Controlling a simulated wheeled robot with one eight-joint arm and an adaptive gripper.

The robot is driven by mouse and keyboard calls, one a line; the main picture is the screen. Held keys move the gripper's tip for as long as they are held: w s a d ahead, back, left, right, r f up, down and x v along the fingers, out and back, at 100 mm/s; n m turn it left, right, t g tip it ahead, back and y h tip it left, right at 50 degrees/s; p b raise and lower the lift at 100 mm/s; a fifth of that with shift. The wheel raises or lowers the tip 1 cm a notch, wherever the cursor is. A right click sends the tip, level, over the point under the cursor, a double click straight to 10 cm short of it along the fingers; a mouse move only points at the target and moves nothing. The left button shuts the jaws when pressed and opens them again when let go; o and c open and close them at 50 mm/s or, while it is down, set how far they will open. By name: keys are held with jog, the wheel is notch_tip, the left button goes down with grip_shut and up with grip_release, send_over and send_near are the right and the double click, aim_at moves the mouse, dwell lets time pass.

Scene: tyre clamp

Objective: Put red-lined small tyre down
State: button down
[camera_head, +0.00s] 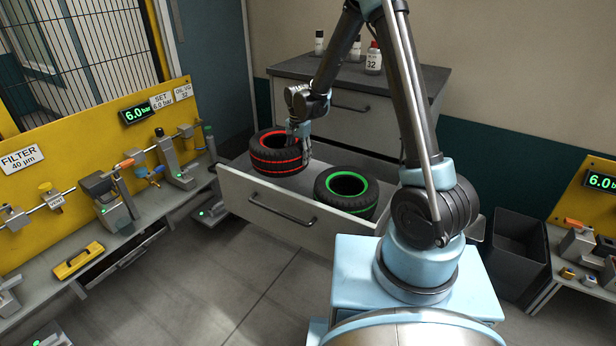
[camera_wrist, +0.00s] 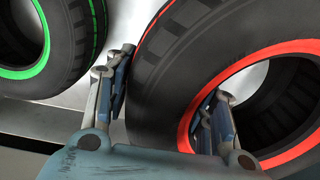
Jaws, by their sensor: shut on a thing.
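The red-lined small tyre (camera_head: 272,155) is at the left of the open drawer (camera_head: 262,208), its upper part above the drawer front. Whether it touches the drawer floor is hidden. My gripper (camera_head: 303,145) is shut on the tyre's right wall. In the wrist view, my gripper (camera_wrist: 165,105) has one finger outside on the tread and one inside the red-rimmed hole of the red-lined tyre (camera_wrist: 165,60). The green-lined tyre (camera_head: 347,191) lies in the drawer to the right, apart from it; it also shows at the wrist view's upper left (camera_wrist: 88,45).
The grey cabinet (camera_head: 425,78) behind has bottles (camera_head: 373,60) on top. A dark bin (camera_head: 517,240) stands at the right. A workbench (camera_head: 130,225) with valves and a yellow panel runs along the left. The floor (camera_head: 235,285) before the drawer is clear.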

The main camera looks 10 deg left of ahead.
jog(key=shift+s+a+f, duration=0.1)
jog(key=shift+a+f, duration=0.15)
jog(key=shift+f, duration=0.65)
jog(key=shift+s+a+f, duration=0.1)
jog(key=shift+a+f, duration=0.1)
jog(key=shift+f, duration=0.65)
jog(key=shift+s+a+f, duration=0.1)
jog(key=shift+a+f, duration=0.15)
jog(key=shift+f, duration=2.7)
jog(key=c, duration=0.7)
grip_release()
jog(key=shift+r, duration=0.1)
